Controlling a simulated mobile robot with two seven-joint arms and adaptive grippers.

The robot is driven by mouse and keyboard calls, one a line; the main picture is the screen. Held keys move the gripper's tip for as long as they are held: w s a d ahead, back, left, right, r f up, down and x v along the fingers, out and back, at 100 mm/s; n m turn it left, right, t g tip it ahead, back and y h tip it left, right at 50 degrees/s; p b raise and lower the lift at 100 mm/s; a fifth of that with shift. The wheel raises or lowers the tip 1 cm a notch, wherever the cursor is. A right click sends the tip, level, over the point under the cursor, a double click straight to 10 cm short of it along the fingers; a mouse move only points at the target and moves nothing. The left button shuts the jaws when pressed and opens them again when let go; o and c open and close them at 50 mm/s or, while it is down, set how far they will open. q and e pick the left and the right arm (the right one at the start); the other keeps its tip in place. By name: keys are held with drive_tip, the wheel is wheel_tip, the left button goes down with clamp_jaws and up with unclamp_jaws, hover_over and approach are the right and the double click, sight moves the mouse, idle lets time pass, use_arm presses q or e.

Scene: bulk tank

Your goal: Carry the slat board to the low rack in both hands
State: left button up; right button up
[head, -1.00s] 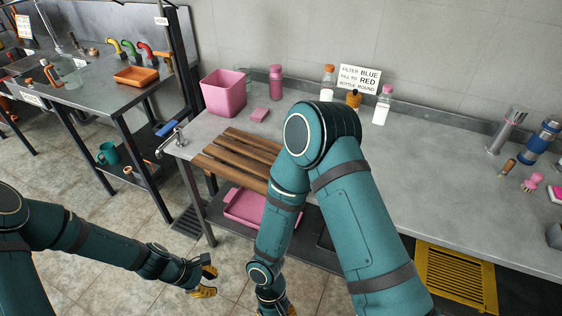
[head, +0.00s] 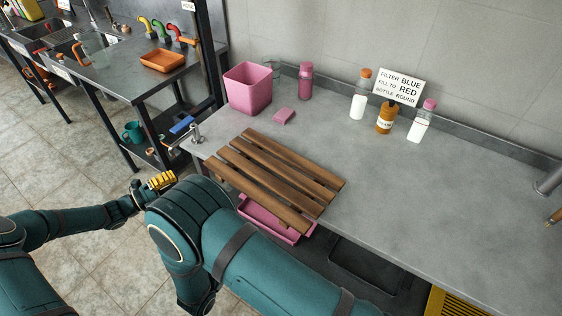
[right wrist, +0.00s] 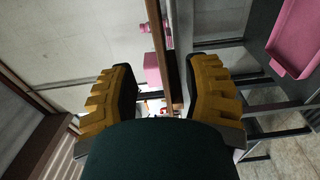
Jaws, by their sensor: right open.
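The slat board (head: 262,183), several brown wooden slats, lies flat on the grey counter, its front edge near the counter's front. My left gripper (head: 159,181), with yellow fingers, is left of the board and apart from it; its finger gap cannot be made out. My right gripper is hidden behind my right arm in the head view. In the right wrist view my right gripper (right wrist: 162,92) is open, with a brown slat edge (right wrist: 156,25) running into view between its fingers; contact cannot be told. I cannot identify the low rack for sure.
A pink bin (head: 248,88), pink sponge (head: 283,116) and several bottles stand behind the board. A pink tray (head: 268,222) sits below the counter edge. A tap (head: 196,134) is at the counter's left corner. The counter right of the board is clear.

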sight(271, 191)
use_arm(q)
drive_tip(key=shift+w, duration=0.3)
use_arm(e)
drive_tip(key=shift+w+r, duration=0.1)
drive_tip(key=shift+w, duration=0.15)
use_arm(q)
drive_tip(key=shift+d, duration=0.15)
use_arm(e)
drive_tip(key=shift+d, duration=0.1)
use_arm(q)
drive_tip(key=x, duration=1.3)
drive_tip(key=shift+w+d, duration=0.25)
use_arm(e)
drive_tip(key=x, duration=1.3)
drive_tip(key=shift+w+d+r, duration=0.15)
drive_tip(key=shift+w, duration=0.2)
use_arm(q)
drive_tip(key=shift+c, duration=1.3)
use_arm(e)
drive_tip(key=shift+c, duration=1.3)
use_arm(q)
clamp_jaws()
use_arm(e)
clamp_jaws()
